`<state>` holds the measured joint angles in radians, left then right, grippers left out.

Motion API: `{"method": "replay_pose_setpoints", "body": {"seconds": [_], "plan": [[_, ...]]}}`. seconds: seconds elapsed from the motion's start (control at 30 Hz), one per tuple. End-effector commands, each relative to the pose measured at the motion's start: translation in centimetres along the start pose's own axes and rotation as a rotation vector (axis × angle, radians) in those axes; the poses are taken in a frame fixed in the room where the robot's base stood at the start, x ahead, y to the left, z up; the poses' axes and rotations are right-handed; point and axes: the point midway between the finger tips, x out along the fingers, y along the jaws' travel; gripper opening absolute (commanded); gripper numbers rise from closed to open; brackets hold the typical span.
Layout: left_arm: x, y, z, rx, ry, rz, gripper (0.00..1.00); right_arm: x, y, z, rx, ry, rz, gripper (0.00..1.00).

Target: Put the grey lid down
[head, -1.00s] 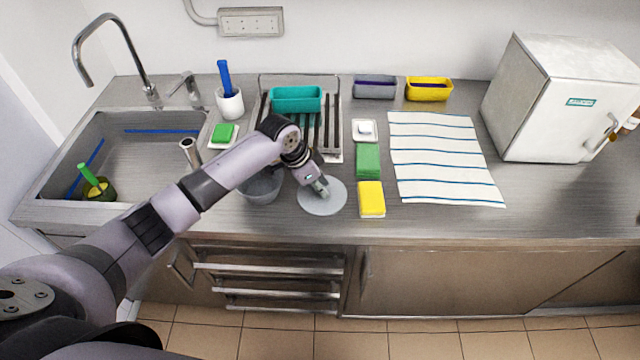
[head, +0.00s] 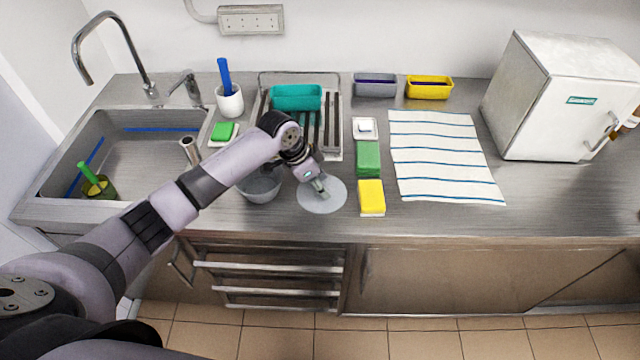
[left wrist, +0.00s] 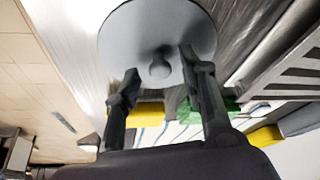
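The grey lid (head: 334,201) is a round disc at the counter's front, just right of the grey bowl (head: 262,188). It appears to lie flat on the counter. My left gripper (head: 321,190) is over the middle of the lid, pointing down. In the left wrist view the lid (left wrist: 125,40) shows its round knob (left wrist: 160,68) between the fingertips of my left gripper (left wrist: 158,64). The fingers are spread, with a visible gap on each side of the knob. My right gripper is in neither view.
A yellow sponge (head: 371,194) and a green sponge (head: 368,158) lie just right of the lid. A striped towel (head: 440,155) is further right, before the white freezer (head: 550,100). A dish rack (head: 333,125) stands behind; the sink (head: 150,160) is left. Bare counter lies in front of the towel.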

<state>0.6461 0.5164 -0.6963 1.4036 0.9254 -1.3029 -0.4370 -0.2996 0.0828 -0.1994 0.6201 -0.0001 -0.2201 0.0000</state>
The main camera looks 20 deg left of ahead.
Motion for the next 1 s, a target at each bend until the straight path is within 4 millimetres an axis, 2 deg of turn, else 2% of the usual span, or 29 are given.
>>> {"method": "replay_pose_setpoints", "body": {"seconds": [0.5, 0.7, 1.0], "plan": [[-9.8, -0.1, 0.0, 0.001, 0.002, -0.004, 0.38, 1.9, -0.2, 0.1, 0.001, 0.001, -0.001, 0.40], [-11.4, 0.0, 0.0, 0.001, -0.001, -0.001, 0.38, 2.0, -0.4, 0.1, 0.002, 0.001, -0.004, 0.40], [-11.6, 0.0, 0.0, 0.000, -0.001, -0.001, 0.38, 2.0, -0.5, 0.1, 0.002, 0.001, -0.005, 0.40]]}}
